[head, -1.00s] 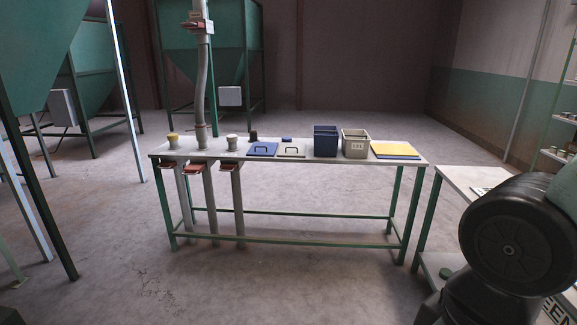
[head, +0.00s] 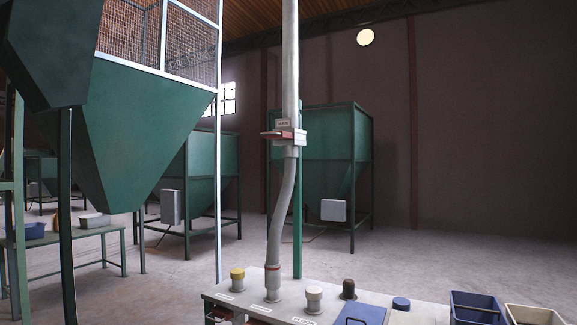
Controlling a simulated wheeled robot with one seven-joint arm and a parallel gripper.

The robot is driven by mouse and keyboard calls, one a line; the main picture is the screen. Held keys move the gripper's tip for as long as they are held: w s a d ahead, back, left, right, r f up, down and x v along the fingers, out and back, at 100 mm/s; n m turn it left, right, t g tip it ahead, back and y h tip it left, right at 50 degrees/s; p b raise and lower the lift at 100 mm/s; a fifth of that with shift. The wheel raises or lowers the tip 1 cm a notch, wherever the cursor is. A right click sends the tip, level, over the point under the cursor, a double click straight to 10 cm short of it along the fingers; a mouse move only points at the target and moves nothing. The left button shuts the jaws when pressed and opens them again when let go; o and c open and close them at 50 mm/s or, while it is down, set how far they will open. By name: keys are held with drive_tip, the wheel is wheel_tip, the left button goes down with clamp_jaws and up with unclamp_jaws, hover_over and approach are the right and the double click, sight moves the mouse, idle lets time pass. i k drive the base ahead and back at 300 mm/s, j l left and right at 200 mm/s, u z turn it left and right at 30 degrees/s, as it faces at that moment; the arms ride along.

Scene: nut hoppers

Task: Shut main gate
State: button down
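The main gate (head: 284,136) is a grey slide-gate body with a red plate or handle, set on the upright pipe above the bench. A small white label sits on it, too small to read surely. The red part sticks out to the left of the pipe. I cannot tell from this whether the gate is open or shut. A grey flexible hose (head: 276,215) runs from below the gate down to a port on the bench top. My gripper is not in view.
Green hoppers (head: 140,130) stand left and behind. Open floor lies behind the bench.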

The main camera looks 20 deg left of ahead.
sight(281, 135)
drive_tip(key=i+j+u, duration=0.1)
drive_tip(key=i+u, duration=0.15)
drive_tip(key=i, duration=0.3)
drive_tip(key=i+u, duration=0.25)
drive_tip(key=i, duration=0.3)
drive_tip(key=i+j, duration=0.75)
drive_tip(key=j+u, duration=0.05)
drive_tip(key=j, duration=0.05)
